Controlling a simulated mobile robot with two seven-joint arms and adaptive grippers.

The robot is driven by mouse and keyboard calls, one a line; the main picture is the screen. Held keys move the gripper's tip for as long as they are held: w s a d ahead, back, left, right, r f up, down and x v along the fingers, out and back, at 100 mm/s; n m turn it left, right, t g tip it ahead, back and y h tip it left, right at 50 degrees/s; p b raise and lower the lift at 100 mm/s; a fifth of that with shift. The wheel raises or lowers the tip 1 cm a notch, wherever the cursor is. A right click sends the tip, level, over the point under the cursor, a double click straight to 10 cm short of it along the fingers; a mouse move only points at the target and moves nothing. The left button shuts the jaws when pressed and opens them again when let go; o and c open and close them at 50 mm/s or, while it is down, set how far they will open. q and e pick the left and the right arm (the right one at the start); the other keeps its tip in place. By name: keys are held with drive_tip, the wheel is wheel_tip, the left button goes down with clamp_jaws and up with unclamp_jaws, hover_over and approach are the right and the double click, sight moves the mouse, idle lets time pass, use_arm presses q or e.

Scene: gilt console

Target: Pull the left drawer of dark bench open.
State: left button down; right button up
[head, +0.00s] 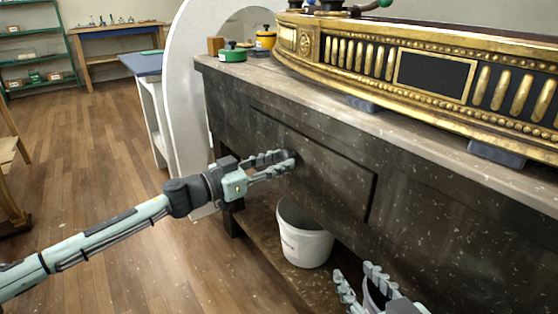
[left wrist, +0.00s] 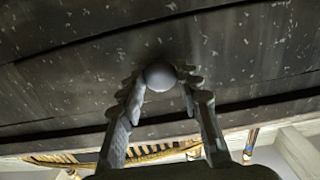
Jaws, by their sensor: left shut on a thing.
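The dark bench (head: 440,215) has a speckled black front and a pale worn top. Its left drawer (head: 335,182) is outlined by a dark seam, and its front looks about flush with the bench. My left gripper (head: 288,160) reaches in from the left to the drawer front. In the left wrist view its fingertips are closed around a round grey knob (left wrist: 160,76) on the dark front. The gripper hides the knob in the head view. My right gripper (head: 358,284) is at the lower right, below the drawer, with fingers spread and nothing seen between them.
A white bucket (head: 303,242) stands on the lower shelf (head: 262,235) under the drawer. A gilt curved piece (head: 430,75) lies on the bench top, with a green tin (head: 233,54) at the left end. Wooden floor (head: 120,150) is open to the left.

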use_arm(q)
drive_tip(key=p+v, duration=0.2)
drive_tip(key=v, duration=0.2)
drive_tip(key=shift+a+r, duration=0.1)
drive_tip(key=shift+a, duration=0.05)
use_arm(e)
drive_tip(key=s+d+f+m+g+h+p, duration=0.2)
drive_tip(key=s+d+f+g+h, duration=0.3)
drive_tip(key=s+d+f+g, duration=0.75)
use_arm(q)
drive_tip(key=p+v, duration=0.4)
drive_tip(key=v, duration=1.6)
drive_tip(key=shift+s+a, duration=0.25)
drive_tip(key=shift+s, duration=0.05)
use_arm(e)
wheel_tip(320, 180, down, 9)
drive_tip(key=t, duration=0.1)
drive_tip(key=shift+s+a+f+t, duration=0.15)
drive_tip(key=shift+s+a+t, duration=0.1)
drive_tip(key=shift+t, duration=0.1)
use_arm(q)
drive_tip(key=c, duration=1.1)
unclamp_jaws()
drive_tip(key=shift+o, duration=0.2)
drive_tip(key=v, duration=1.2)
